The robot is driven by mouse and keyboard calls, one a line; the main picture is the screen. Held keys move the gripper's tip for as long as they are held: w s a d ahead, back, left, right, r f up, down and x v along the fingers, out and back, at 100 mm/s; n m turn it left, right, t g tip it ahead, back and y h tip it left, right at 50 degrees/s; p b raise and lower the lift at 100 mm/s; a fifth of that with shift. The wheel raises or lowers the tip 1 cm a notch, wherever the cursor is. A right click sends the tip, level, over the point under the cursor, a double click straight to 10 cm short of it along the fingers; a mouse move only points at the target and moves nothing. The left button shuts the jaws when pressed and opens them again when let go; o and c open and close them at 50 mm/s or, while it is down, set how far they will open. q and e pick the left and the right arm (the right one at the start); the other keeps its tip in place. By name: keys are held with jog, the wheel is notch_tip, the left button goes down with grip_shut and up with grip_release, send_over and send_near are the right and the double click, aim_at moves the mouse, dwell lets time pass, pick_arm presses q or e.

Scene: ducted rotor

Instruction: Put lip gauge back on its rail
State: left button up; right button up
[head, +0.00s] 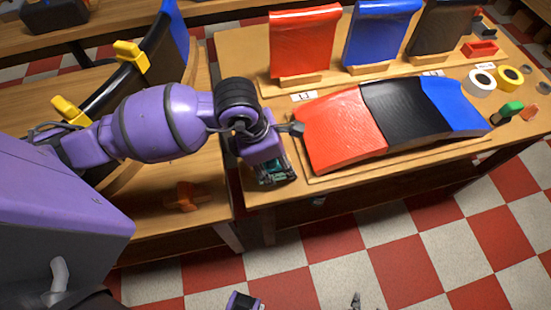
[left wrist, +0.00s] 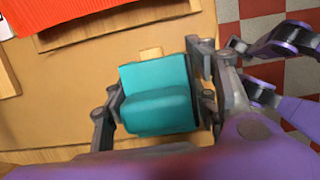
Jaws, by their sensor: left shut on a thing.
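My left gripper (head: 275,178) is shut on a teal block, which I take to be the lip gauge (left wrist: 158,105). It is over the near left corner of the right-hand wooden table. In the left wrist view the block sits between both fingers of the left gripper (left wrist: 165,100), with a stepped face. A small pale wooden piece (left wrist: 151,52) shows just beyond the block; I cannot tell whether they touch or whether it is the rail. My right gripper (left wrist: 255,68) shows partly at the right of the left wrist view, over the floor; its opening is unclear.
A curved red, black and blue panel (head: 390,115) lies on a wooden board right of the left gripper. Upright panels (head: 305,42) stand behind it. Tape rolls (head: 481,83) lie at the right. The left bench holds a curved duct piece with yellow clips (head: 130,52).

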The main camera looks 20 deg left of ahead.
pick_arm(q)
jog(key=shift+f, duration=0.25)
jog(key=o, duration=1.3)
jog(key=v, duration=1.2)
